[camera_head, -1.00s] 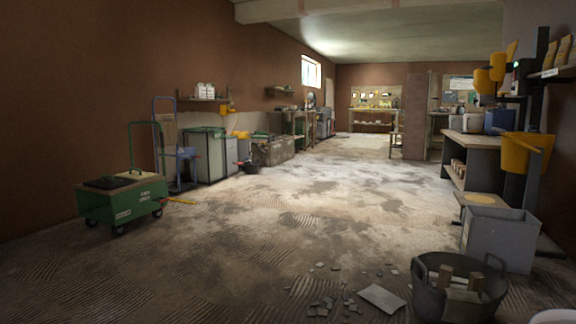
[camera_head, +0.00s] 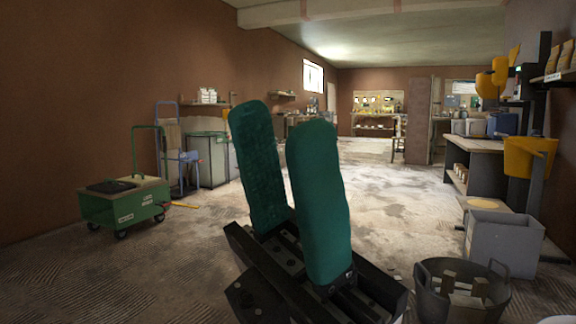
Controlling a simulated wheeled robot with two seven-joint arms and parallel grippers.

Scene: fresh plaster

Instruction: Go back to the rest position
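My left gripper (camera_head: 280,120) stands large in the middle of the head view, its two long green fingers pointing up. There is a visible gap between the fingers, and nothing is held in it. Its dark body is at the bottom centre and hides part of the floor behind it. My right gripper is not in view.
A green cart (camera_head: 122,203) and a blue hand truck (camera_head: 180,150) stand at the left. At the right are a round tub (camera_head: 440,300) with blocks in it, a grey bin (camera_head: 503,245) and a workbench (camera_head: 472,144). The floor (camera_head: 390,195) beyond my gripper is open.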

